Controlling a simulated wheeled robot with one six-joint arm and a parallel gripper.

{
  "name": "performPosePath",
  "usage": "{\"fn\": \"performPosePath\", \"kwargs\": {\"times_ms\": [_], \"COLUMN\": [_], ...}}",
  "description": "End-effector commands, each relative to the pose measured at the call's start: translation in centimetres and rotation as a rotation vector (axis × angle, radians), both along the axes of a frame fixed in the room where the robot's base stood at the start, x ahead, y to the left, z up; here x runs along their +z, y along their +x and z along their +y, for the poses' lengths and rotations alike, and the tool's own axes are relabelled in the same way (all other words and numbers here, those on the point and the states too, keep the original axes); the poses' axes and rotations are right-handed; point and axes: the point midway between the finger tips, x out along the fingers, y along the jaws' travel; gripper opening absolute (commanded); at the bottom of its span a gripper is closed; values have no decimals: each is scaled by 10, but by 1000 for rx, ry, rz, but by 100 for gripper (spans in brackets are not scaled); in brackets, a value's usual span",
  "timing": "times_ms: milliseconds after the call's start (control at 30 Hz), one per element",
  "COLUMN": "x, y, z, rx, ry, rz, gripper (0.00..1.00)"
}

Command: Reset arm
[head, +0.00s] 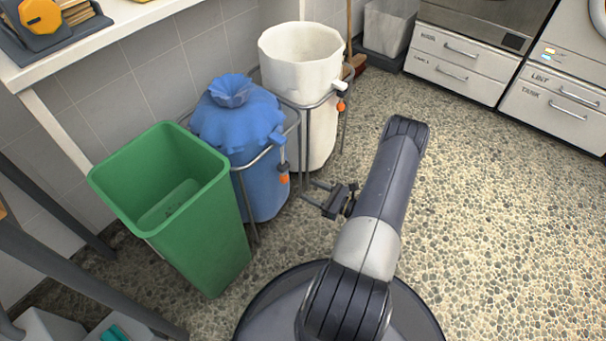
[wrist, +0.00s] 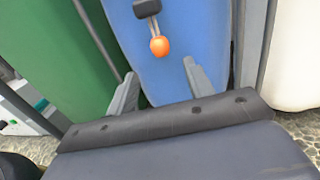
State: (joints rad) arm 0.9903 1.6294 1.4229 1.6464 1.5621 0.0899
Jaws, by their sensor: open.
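My arm reaches forward from my round base in the head view. My gripper (head: 318,196) points left toward the blue bag, is open, and holds nothing. In the wrist view the two fingers of my gripper (wrist: 160,88) stand apart, with the blue bag behind them. The blue bag (head: 262,180) hangs in a metal frame with its top gathered shut. An orange toggle (head: 284,179) hangs on its front; it also shows in the wrist view (wrist: 159,46), above and beyond the fingertips, not between them.
A green bin (head: 205,235) stands left of the blue bag. An open white bag (head: 300,60) in a frame stands behind it, with an orange toggle (head: 341,105). A white counter (head: 100,45) is at upper left. Drawers (head: 455,62) line the back. The pebbled floor (head: 490,220) at right is clear.

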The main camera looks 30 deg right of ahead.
Motion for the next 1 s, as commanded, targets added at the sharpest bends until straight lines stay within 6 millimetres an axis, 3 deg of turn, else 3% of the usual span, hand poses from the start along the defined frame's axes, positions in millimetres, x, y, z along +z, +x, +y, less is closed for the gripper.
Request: {"fn": "performPosePath", "kwargs": {"times_ms": [267,767,833,1000], "x": [-1,0,12,19], "y": [21,96,96,95], "z": [13,54,52,52], "rx": [6,5,0,0], "ry": [0,-1,0,0], "rz": [-1,-4,-4,-2], "gripper": [50,50,50,50]}}
